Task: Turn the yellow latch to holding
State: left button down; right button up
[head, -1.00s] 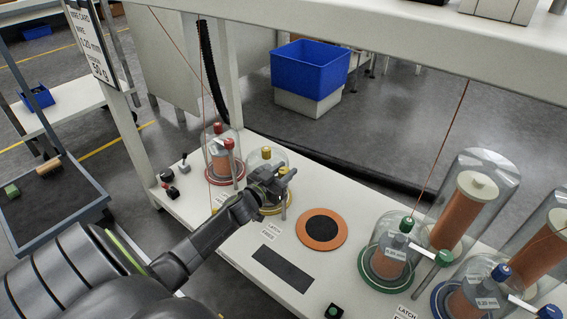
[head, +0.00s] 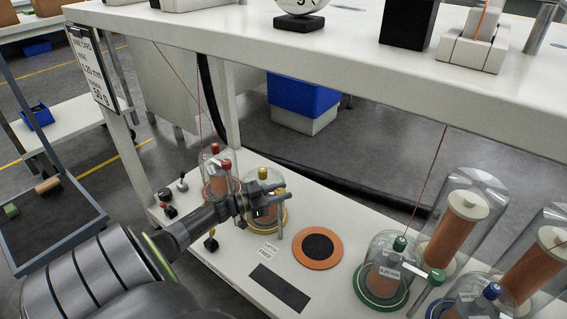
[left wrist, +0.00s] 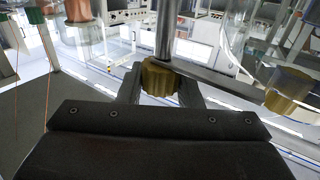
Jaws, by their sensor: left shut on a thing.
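The yellow latch knob (left wrist: 160,78) is between the fingers of my left gripper (left wrist: 158,90) in the left wrist view, on a metal post with a bar running to the right. In the head view my left gripper (head: 272,194) is shut at the top of the latch post (head: 281,222), hiding most of the latch. The post stands at the front right of the clear dome with the yellow ring base (head: 270,223). The dome's yellow top knob (head: 262,173) stands behind the gripper, and it also shows in the left wrist view (left wrist: 290,88). My right gripper is not in view.
A red-knobbed dome (head: 216,172) stands just left of the yellow one. An orange disc with a black centre (head: 335,248) lies to the right, then the green-based dome (head: 384,272) and the blue-knobbed dome (head: 492,291). A shelf (head: 330,55) spans above.

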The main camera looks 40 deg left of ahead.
pick_arm(q)
jog(key=shift+w+r+m+g+h, duration=0.15)
jog(key=shift+m+g+h, duration=0.15)
jog(key=shift+m+h, duration=0.15)
jog(key=c, duration=1.1)
grip_release()
jog(key=shift+o, duration=0.2)
jog(key=shift+s+a, duration=0.2)
jog(key=shift+s, duration=0.3)
jog(key=p+v, duration=0.3)
jog(key=v, duration=1.3)
jog(key=shift+s+f, duration=0.15)
jog(key=shift+f, duration=0.05)
jog(key=shift+a, duration=0.1)
